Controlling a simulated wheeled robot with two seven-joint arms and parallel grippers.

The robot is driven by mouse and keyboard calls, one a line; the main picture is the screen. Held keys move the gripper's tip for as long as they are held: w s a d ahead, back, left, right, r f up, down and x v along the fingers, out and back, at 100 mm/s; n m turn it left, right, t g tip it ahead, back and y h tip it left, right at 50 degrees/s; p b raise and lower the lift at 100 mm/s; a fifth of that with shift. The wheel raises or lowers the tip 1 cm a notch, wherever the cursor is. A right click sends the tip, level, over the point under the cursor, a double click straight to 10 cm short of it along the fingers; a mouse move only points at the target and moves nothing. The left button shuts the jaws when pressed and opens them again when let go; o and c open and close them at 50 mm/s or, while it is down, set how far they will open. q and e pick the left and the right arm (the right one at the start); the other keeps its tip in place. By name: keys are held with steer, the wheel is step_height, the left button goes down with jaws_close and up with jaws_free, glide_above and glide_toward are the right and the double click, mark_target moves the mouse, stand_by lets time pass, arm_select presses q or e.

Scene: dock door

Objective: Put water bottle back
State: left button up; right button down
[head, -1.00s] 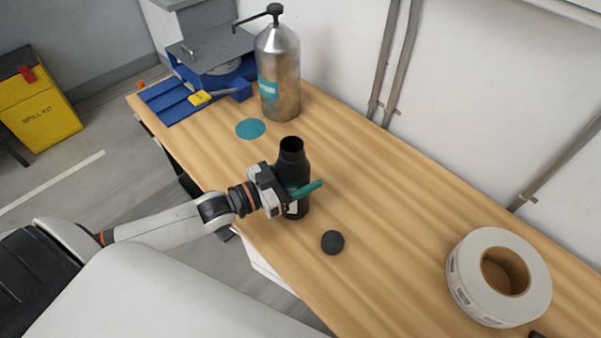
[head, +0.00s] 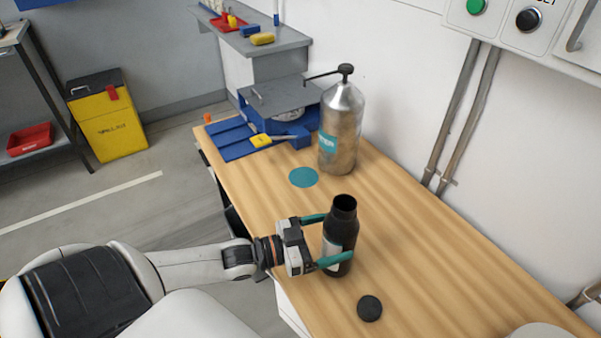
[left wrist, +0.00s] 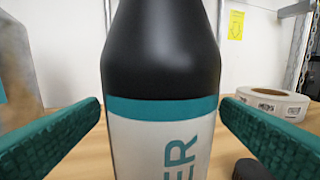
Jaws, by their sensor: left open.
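The water bottle (head: 343,228) is black with a pale label and stands upright and open-topped on the wooden bench. In the left wrist view the bottle (left wrist: 162,60) fills the middle, with a teal band and letters on its label. My left gripper (head: 328,238) is open, its teal fingers on either side of the bottle, with a gap at each side in the wrist view. A round black cap (head: 369,308) lies on the bench nearer me. A flat teal disc (head: 303,177) lies on the bench beyond the bottle. My right gripper is out of view.
A metal pump dispenser (head: 342,125) stands behind the teal disc, beside a blue machine (head: 270,120). A tape roll (left wrist: 272,102) is on the bench. The white wall and pipes (head: 465,115) border the bench's far side. Bench right of the bottle is clear.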

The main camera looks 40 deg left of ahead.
arm_select(q)
steer(key=v, duration=0.8)
